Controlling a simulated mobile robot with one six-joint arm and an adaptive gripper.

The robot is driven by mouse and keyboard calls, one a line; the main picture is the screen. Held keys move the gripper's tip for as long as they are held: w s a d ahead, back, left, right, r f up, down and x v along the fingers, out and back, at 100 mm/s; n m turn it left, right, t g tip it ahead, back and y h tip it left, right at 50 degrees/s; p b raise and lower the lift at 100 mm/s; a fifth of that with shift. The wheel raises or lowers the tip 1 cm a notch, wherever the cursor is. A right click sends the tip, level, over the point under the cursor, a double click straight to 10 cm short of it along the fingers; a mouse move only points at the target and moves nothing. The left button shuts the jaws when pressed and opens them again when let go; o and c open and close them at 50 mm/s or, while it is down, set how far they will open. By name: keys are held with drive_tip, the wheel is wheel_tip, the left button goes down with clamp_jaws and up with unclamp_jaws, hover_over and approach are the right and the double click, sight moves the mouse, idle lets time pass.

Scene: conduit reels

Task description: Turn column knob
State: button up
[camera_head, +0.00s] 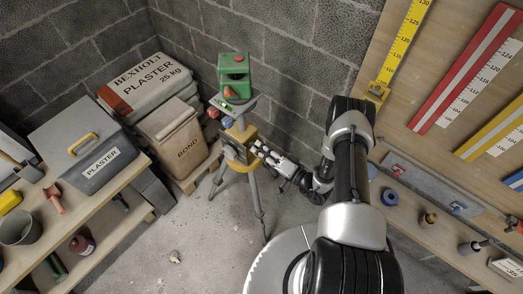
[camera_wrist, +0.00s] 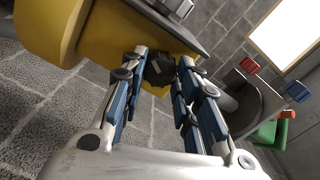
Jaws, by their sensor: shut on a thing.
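A tripod (camera_head: 261,206) with a yellow column body (camera_head: 240,138) stands on the floor in mid-picture. The yellow body also fills the upper left of the wrist view (camera_wrist: 60,28). A dark column knob (camera_wrist: 161,70) sticks out from its side, between my fingertips in the wrist view. My gripper (camera_head: 259,149) reaches the body from the right. It is shut on the knob, with one finger on either side. The knob is too small to make out in the head view. A green device (camera_head: 235,75) sits on top of the tripod.
Red (camera_wrist: 249,66) and blue (camera_wrist: 298,91) ends show near the tripod head. Behind the tripod stand a bond bin (camera_head: 178,143) and plaster bags (camera_head: 143,84). A shelf (camera_head: 430,225) with tools is at right, a workbench (camera_head: 88,205) at left. Grey block walls close the corner.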

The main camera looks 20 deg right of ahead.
drive_tip(key=shift+n, duration=0.3)
drive_tip(key=o, duration=1.1)
drive_tip(key=shift+c, duration=0.2)
drive_tip(key=v, duration=1.2)
drive_tip(key=shift+r, duration=0.1)
